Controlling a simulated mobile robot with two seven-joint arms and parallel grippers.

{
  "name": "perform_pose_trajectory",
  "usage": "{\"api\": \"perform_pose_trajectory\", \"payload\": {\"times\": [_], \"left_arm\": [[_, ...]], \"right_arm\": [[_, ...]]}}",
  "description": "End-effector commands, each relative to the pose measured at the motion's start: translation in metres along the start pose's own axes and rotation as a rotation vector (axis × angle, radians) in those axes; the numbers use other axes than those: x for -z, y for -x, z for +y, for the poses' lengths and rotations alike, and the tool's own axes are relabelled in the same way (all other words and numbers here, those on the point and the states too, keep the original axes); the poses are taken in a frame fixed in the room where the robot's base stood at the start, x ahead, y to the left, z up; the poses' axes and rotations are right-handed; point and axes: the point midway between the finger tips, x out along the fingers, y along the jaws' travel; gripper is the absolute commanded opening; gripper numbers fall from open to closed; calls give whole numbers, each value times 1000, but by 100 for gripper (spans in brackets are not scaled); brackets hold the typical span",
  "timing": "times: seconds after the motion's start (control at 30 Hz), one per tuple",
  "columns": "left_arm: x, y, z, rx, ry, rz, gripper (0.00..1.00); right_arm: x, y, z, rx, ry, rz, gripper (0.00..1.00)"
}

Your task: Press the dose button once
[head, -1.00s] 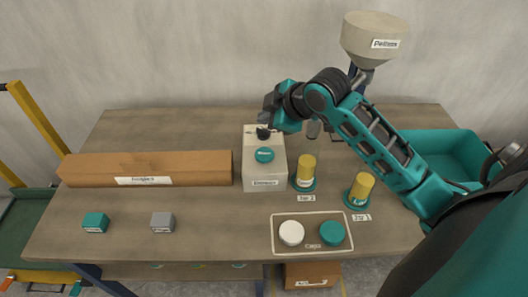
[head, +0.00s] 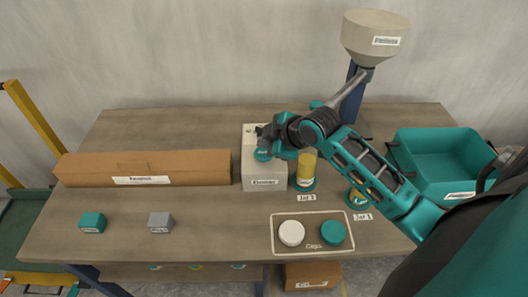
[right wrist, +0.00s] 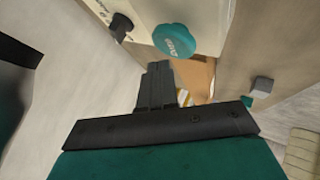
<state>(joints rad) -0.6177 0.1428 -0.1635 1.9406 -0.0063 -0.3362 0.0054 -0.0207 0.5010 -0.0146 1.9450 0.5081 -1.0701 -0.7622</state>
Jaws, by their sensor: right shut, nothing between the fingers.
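The teal round button (head: 262,156) sits on top of the white dispenser box (head: 265,177). It also shows in the right wrist view (right wrist: 175,40) as a disc with a label too blurred to read. My right gripper (head: 264,138) is over the box, close to the button; its fingers are shut and empty. In the right wrist view my shut fingertips (right wrist: 158,68) point toward the button, with a gap between them in the picture. I cannot tell their exact height above it. A black knob (right wrist: 121,25) on the box is hidden by my gripper in the head view.
Right of the box stand jars with yellow contents (head: 306,168). A funnel hopper (head: 375,40) is behind, and a teal bin (head: 450,160) is at right. A long brown carton (head: 90,170) lies left. White and teal caps (head: 291,233) lie in front.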

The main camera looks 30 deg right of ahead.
Motion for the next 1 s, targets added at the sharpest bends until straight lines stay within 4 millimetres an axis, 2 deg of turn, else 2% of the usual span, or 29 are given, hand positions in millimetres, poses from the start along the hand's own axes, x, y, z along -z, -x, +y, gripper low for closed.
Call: {"api": "perform_pose_trajectory", "payload": {"times": [1.0], "left_arm": [[-5, 2, 0, 0, 2, -11, 56]], "right_arm": [[0, 0, 0, 0, 0, 0, 0]]}}
